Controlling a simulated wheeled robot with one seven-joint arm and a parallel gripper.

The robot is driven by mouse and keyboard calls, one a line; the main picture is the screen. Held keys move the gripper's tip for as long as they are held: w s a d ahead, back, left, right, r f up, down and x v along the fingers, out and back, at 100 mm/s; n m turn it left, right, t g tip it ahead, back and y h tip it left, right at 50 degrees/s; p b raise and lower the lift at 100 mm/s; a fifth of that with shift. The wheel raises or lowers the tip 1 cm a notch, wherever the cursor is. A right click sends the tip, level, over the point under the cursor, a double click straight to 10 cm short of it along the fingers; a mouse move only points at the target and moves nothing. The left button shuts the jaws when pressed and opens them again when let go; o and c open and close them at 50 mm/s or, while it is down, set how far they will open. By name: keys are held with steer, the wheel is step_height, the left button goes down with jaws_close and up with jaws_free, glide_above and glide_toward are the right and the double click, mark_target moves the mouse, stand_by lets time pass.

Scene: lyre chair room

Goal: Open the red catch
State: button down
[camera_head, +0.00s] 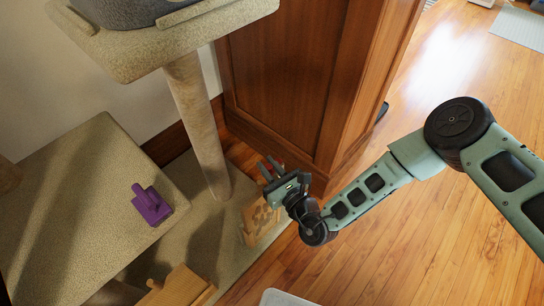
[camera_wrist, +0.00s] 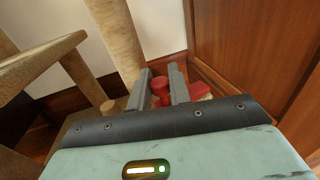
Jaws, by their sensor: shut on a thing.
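The red catch shows in the wrist view as a round red knob (camera_wrist: 160,86), with a flat red part to the right, behind the right finger. My gripper (camera_wrist: 161,82) is shut on the red knob, with one grey finger on each side of it. In the head view my gripper (camera_head: 270,168) is just above a wooden board with cut-out holes (camera_head: 258,222), near the foot of the cabinet. The catch is mostly hidden there by my gripper, and I cannot tell how far it is turned or slid.
A purple catch-like piece (camera_head: 151,204) lies on a carpeted platform (camera_head: 70,215) at the left. A carpeted post (camera_head: 198,125) stands close to my gripper's left. The wooden cabinet (camera_head: 300,75) is close behind. Open wooden floor (camera_head: 440,200) lies at the right.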

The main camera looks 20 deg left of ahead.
steer(key=shift+a+m+t+h+p, duration=0.3)
steer(key=shift+m+t+h+p, duration=0.35)
steer(key=shift+p, duration=0.2)
steer(key=shift+w, duration=0.1)
steer(key=c, duration=1.4)
jaws_free()
steer(key=shift+o, duration=0.2)
